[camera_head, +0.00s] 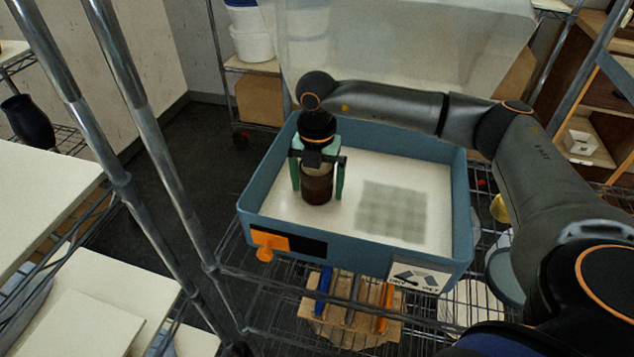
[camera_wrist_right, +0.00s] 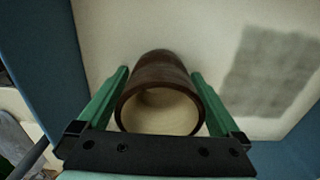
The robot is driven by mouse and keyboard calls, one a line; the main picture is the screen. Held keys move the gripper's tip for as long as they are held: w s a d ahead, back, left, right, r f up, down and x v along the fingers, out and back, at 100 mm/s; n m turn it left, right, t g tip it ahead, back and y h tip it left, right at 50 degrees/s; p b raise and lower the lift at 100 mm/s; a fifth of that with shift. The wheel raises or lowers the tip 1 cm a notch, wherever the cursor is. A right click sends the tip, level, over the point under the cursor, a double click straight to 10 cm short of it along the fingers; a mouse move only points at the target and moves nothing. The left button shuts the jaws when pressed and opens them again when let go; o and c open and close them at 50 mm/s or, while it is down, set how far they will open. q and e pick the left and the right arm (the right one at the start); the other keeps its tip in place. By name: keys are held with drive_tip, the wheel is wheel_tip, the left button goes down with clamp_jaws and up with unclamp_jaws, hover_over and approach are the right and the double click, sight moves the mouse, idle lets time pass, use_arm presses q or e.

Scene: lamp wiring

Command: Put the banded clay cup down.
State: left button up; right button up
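The banded clay cup (camera_head: 317,188), dark brown, stands upright in the blue tray (camera_head: 345,249), left of its middle. In the right wrist view its round mouth and pale, empty inside show, and its brown wall (camera_wrist_right: 159,66) runs down toward the tray floor. My right gripper (camera_head: 318,192) points down over the cup, with one green finger on each side. In the right wrist view the fingers of the gripper (camera_wrist_right: 160,75) stand wide, with thin gaps to the cup. Its base appears to rest on the tray floor. My left gripper is not in view.
A grey patterned patch (camera_head: 392,211) lies on the tray floor right of the cup. The tray has raised walls and stands on a wire shelf. Metal posts (camera_head: 150,135) rise to the left. An orange knob (camera_head: 266,246) is on the tray's front. Coloured-handled tools (camera_head: 350,305) lie below.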

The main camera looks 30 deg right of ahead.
wheel_tip(320, 180, up, 12)
drive_tip(key=shift+r, duration=0.25)
idle(0.3)
drive_tip(key=shift+f, duration=0.1)
